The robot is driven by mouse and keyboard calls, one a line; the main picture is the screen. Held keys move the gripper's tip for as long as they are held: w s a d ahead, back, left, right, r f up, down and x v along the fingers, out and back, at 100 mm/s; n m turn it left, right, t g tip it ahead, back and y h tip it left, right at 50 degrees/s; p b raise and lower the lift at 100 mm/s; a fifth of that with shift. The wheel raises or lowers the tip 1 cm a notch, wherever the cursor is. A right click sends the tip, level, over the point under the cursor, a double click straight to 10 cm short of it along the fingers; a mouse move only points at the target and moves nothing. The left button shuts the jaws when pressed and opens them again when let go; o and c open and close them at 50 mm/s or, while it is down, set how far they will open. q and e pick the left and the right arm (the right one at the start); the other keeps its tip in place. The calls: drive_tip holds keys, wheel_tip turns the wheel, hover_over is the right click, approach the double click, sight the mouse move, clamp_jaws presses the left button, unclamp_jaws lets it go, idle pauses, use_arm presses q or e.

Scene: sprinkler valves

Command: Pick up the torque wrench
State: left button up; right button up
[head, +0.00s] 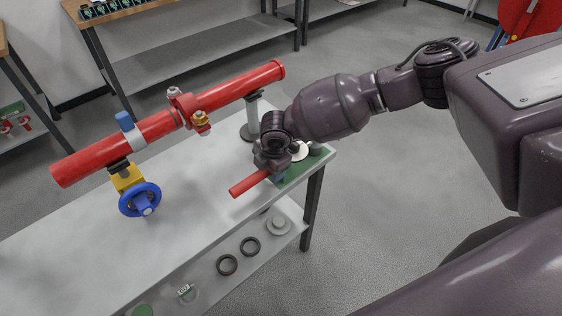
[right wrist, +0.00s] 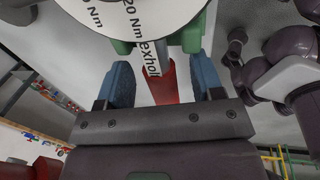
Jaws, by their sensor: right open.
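The torque wrench shows a red handle (head: 248,184) that sticks out toward the front over the grey table. A white dial, partly hidden, is at its other end by a green holder at the table's right corner. My right gripper (head: 272,165) is over the wrench near that corner. In the right wrist view its blue fingers (right wrist: 163,82) are open, one on each side of the wrench's red part (right wrist: 164,88). The printed white dial (right wrist: 140,14) and the green holder (right wrist: 192,36) lie just beyond the fingertips. My left gripper is not seen.
A red pipe (head: 68,167) with fittings and a blue handwheel (head: 140,200) stands left of my right gripper, a grey post (head: 252,121) close behind. Dark rings (head: 227,264) lie on the lower shelf. The floor right of the table is clear.

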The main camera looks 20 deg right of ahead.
drive_tip(key=shift+f, duration=0.1)
clamp_jaws()
idle(0.3)
drive_tip(key=shift+w+r, duration=0.1)
drive_tip(key=shift+r, duration=0.25)
wheel_tip(320, 180, up, 20)
drive_tip(key=p, duration=0.2)
drive_tip(key=shift+f, duration=0.2)
idle(0.4)
